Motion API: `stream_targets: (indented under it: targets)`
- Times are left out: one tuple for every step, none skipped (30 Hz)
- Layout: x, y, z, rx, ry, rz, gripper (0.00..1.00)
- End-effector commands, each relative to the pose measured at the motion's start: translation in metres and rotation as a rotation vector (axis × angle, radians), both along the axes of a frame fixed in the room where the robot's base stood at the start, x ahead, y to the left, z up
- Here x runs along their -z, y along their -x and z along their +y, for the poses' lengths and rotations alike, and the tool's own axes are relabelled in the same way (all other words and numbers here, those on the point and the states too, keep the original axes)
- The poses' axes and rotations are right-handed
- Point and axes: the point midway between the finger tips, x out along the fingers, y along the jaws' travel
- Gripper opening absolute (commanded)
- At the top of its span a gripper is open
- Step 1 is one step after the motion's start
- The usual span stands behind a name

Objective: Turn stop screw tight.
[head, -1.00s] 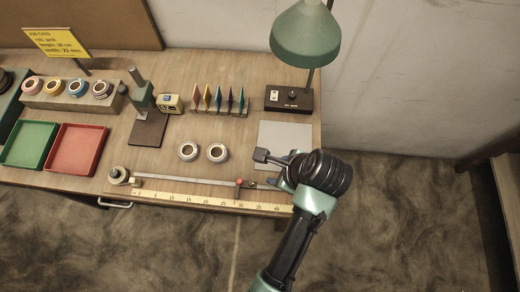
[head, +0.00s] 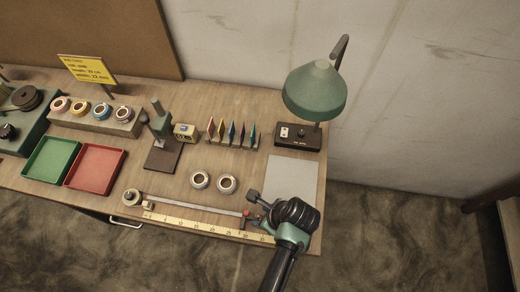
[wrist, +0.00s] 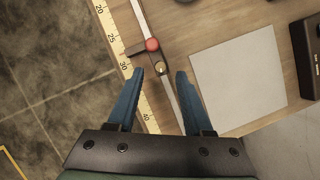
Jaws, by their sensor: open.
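A dark stop with a round red screw knob (wrist: 152,44) sits on the metal rail (wrist: 168,92) beside the yellow ruler (wrist: 123,53). In the head view the red knob (head: 246,213) is near the rail's right end. My gripper (wrist: 160,75) is open and empty, its blue fingers on either side of the rail. The red knob lies just ahead of the fingertips, apart from them. In the head view my wrist hides the fingers and the rail's right end.
A grey pad (wrist: 238,82) lies right of the rail. The lamp (head: 313,92) stands behind it. Two tape rolls (head: 200,180) (head: 228,185) lie behind the rail. Green (head: 52,160) and red (head: 95,168) trays are at left. The table's front edge is close to the ruler.

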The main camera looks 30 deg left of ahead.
Motion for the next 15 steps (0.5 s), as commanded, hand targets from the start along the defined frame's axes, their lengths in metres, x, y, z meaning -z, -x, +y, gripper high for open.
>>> stream_targets:
  targets:
    - [0.006,-0.001,0.003,-0.002,0.000,0.001,0.51]
    - [0.009,-0.001,0.004,-0.001,-0.001,0.000,0.51]
    - [0.012,-0.001,0.005,-0.002,-0.001,0.001,0.51]
    - [0.014,-0.001,0.006,-0.001,-0.001,0.002,0.51]
    - [0.016,-0.002,0.007,0.000,-0.001,0.000,0.51]
    - [0.018,-0.001,0.008,0.000,-0.001,0.001,0.51]
    - [0.020,-0.001,0.008,0.000,-0.001,0.001,0.51]
    - [0.020,-0.002,0.009,0.000,-0.001,0.001,0.51]
    - [0.021,-0.002,0.009,0.000,-0.001,0.000,0.51]
    - [0.021,-0.002,0.009,0.000,-0.001,-0.001,0.51]
    - [0.022,-0.002,0.009,0.000,-0.001,-0.001,0.51]
    - [0.022,-0.002,0.009,0.000,-0.001,-0.001,0.51]
    - [0.022,-0.002,0.009,0.000,-0.001,-0.001,0.51]
    - [0.022,-0.002,0.009,0.000,-0.001,-0.001,0.51]
    - [0.022,-0.002,0.009,0.000,-0.001,-0.001,0.51]
